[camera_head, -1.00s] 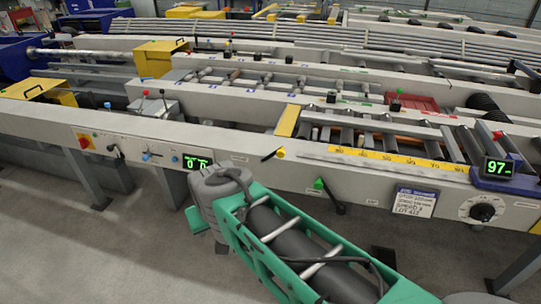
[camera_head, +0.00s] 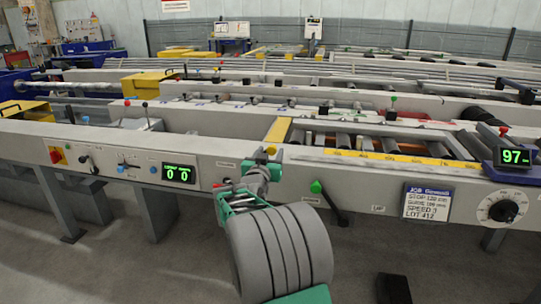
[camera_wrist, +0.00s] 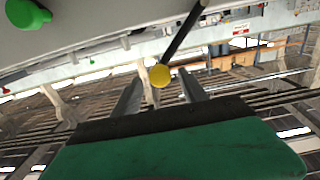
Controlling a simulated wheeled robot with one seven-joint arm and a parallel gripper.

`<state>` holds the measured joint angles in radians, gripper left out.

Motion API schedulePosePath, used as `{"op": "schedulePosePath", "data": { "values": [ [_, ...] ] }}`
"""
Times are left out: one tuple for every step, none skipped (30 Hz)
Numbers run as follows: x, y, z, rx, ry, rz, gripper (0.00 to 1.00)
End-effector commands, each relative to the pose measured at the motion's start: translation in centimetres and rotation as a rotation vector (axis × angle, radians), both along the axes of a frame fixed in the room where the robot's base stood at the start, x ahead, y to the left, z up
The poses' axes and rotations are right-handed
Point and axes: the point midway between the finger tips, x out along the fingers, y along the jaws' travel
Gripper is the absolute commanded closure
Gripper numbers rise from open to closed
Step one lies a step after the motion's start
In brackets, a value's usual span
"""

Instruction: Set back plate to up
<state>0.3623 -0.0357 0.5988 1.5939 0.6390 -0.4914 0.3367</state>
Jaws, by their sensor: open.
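A lever with a yellow knob (camera_wrist: 160,75) and a dark rod (camera_wrist: 180,38) shows in the wrist view. The knob appears between my gripper's two fingers (camera_wrist: 160,92), which are spread apart. I cannot tell whether they touch it. In the head view my gripper (camera_head: 265,157) is at the front beam, over the lever's place, and hides most of the lever; a bit of the yellow knob (camera_head: 271,150) shows. A yellow plate (camera_head: 278,130) lies across the table above it. No readable label shows which part is the back plate.
A green-knobbed lever (camera_head: 316,187) hangs close to the right of my gripper, also in the wrist view (camera_wrist: 27,14). A display (camera_head: 179,174) reading 0 0 is to the left. A job card (camera_head: 427,202) and a dial (camera_head: 502,210) are further right.

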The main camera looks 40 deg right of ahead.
Motion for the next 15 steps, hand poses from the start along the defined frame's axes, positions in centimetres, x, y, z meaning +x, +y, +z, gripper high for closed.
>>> {"op": "schedulePosePath", "data": {
  "values": [
    [0.37, -0.5, -0.14, 0.001, 0.001, 0.0, 0.49],
    [0.52, -0.7, -0.09, 0.001, 0.0, 0.0, 0.49],
    [0.65, -0.9, -0.12, 0.001, 0.001, 0.0, 0.49],
    [0.72, -0.99, -0.12, 0.001, 0.001, 0.0, 0.49],
    [0.76, -1.03, -0.1, 0.001, 0.001, 0.0, 0.49],
    [0.79, -1.03, -0.07, 0.001, 0.001, 0.001, 0.49],
    [0.8, -1.03, -0.05, 0.001, 0.001, 0.001, 0.49],
    [0.8, -1.0, -0.05, 0.001, 0.001, 0.001, 0.49],
    [0.8, -0.99, -0.05, 0.001, 0.001, 0.001, 0.49],
    [0.8, -0.99, -0.05, 0.001, 0.001, 0.001, 0.49],
    [0.79, -0.98, -0.05, 0.001, 0.001, 0.001, 0.5],
    [0.79, -0.97, -0.06, 0.001, 0.001, 0.002, 0.53],
    [0.79, -0.97, -0.06, 0.001, 0.001, 0.002, 0.56],
    [0.79, -0.97, -0.06, 0.001, 0.001, 0.002, 0.58],
    [0.79, -0.96, -0.06, 0.001, 0.001, 0.002, 0.62]
  ]
}}
